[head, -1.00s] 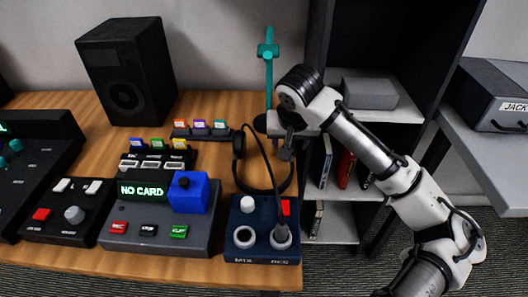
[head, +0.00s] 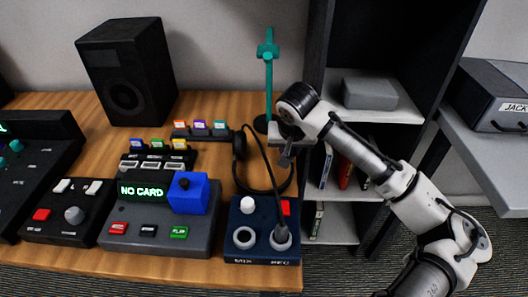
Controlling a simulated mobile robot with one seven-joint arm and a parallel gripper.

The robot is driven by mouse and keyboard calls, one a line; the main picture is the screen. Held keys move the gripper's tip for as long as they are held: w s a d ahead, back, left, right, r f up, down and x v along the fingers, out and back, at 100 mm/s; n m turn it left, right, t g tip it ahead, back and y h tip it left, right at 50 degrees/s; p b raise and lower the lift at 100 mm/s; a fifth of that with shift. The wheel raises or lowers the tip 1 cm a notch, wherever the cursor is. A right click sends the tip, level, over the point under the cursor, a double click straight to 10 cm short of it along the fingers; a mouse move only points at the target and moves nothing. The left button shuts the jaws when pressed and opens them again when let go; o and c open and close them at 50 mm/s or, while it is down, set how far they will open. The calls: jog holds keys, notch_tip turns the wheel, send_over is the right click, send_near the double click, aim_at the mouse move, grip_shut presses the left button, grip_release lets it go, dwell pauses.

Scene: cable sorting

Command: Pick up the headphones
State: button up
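The black headphones (head: 240,158) lie on the wooden desk, behind the dark blue box with the MIX and REC sockets (head: 262,215). The left ear cup and the curved band show. The right part is partly hidden by my gripper. A black cable runs from near the headphones to a plug in the right socket of the blue box. My gripper (head: 286,159) is over the right side of the headphones, near the desk's right edge. Its fingers point down and are small and dark, so I cannot tell whether they are open, shut or touching the headphones.
A teal stand (head: 268,80) rises just behind my gripper. A black speaker (head: 128,72) stands at the back left. A NO CARD console (head: 160,225) and a card rack (head: 205,131) are left of the headphones. A shelf unit (head: 345,215) borders the desk on the right.

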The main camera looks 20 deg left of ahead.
grip_shut()
jog(key=shift+r, duration=0.1)
notch_tip(320, 180, up, 10)
jog(key=shift+f, duration=0.1)
jog(key=shift+d, duration=0.1)
dwell(0.5)
